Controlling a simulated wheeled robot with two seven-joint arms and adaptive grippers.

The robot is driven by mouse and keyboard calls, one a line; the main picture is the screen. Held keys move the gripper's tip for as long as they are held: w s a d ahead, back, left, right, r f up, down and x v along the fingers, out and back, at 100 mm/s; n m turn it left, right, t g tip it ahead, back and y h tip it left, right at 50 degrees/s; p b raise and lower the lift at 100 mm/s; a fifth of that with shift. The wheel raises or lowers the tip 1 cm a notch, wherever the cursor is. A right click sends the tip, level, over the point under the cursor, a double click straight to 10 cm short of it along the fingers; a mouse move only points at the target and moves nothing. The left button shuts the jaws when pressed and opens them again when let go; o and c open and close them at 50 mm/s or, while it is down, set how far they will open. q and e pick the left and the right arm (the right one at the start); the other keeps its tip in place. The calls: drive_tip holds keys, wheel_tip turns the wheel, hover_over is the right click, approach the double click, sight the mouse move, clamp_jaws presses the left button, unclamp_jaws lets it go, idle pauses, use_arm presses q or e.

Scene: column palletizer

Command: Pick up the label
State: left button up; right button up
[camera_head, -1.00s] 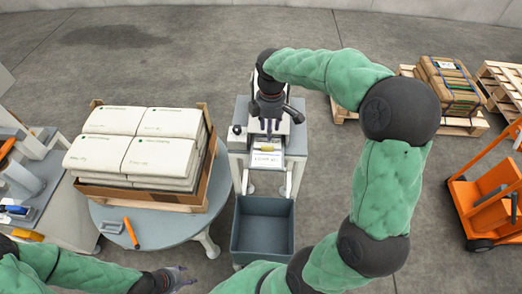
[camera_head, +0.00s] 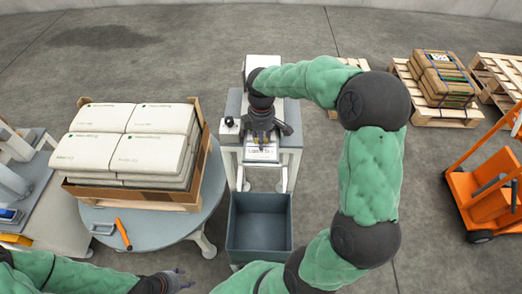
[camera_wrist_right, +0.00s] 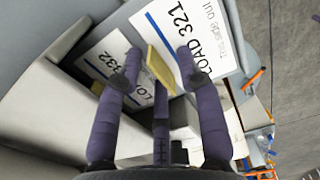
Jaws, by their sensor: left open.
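A white label (camera_head: 262,154) with printed text and a blue stripe lies at the front of the small printer stand in the head view. In the right wrist view a label (camera_wrist_right: 222,57) reads "LOAD 321", and a second printed sheet (camera_wrist_right: 103,60) lies to its left. My right gripper (camera_head: 264,139) is over the label with its fingers pointing down. In the wrist view its fingers (camera_wrist_right: 158,68) are apart, with a small yellow piece (camera_wrist_right: 161,70) between them; contact cannot be told. My left gripper (camera_head: 181,280) is open and empty at the bottom of the head view.
A blue-grey bin (camera_head: 260,258) stands in front of the printer stand. Strapped sacks (camera_head: 441,78) on a pallet and an orange cart (camera_head: 482,205) stand at right.

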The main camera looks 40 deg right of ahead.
clamp_jaws()
